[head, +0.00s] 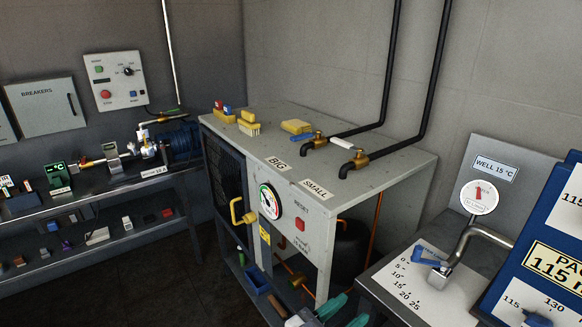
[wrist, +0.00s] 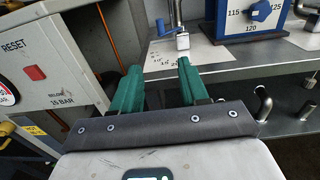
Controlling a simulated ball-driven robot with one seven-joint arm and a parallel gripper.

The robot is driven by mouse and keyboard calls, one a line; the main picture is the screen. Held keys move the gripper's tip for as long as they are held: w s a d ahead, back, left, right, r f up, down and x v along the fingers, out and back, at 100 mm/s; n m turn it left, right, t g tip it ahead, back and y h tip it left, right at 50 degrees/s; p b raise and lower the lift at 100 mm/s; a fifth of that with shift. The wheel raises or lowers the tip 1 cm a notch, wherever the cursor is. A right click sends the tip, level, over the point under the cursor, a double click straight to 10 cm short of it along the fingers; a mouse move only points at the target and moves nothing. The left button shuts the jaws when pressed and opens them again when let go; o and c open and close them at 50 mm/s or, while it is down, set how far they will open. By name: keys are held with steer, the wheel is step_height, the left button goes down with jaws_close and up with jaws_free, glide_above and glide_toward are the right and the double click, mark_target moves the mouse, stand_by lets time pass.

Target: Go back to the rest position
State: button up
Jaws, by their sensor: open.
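My gripper (wrist: 157,72) shows in the wrist view with its two green fingers apart and nothing between them. In the head view my gripper (head: 350,309) is at the bottom edge, partly cut off, low in front of the grey cabinet (head: 370,163) and left of the steel bench. The wrist view looks past the fingers to the bench (wrist: 222,65) with the lever tap (wrist: 182,38). The fingers appear clear of the bench, but the exact gap cannot be told.
The cabinet's front carries a round gauge (head: 270,201), a red reset button (head: 300,224) and a yellow handle (head: 242,212). A blue panel (head: 540,245) stands on the right bench. A shelf bench (head: 90,192) with small items runs along the left wall. Dark floor (head: 160,270) is open between.

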steer(key=s+d+f+m+g+y, duration=0.6)
steer(key=s+d+f+m+g, duration=0.2)
steer(key=s+d+f+m, duration=0.65)
steer(key=s+d+f+m+g+y, duration=0.2)
steer(key=s+f+m+y, duration=0.1)
steer(key=s+m+y, duration=0.5)
steer(key=s+m, duration=0.3)
steer(key=s, duration=0.4)
steer(key=shift+d+f, duration=0.15)
steer(key=shift+f, duration=0.05)
steer(key=shift+m, duration=0.25)
stand_by(4.6)
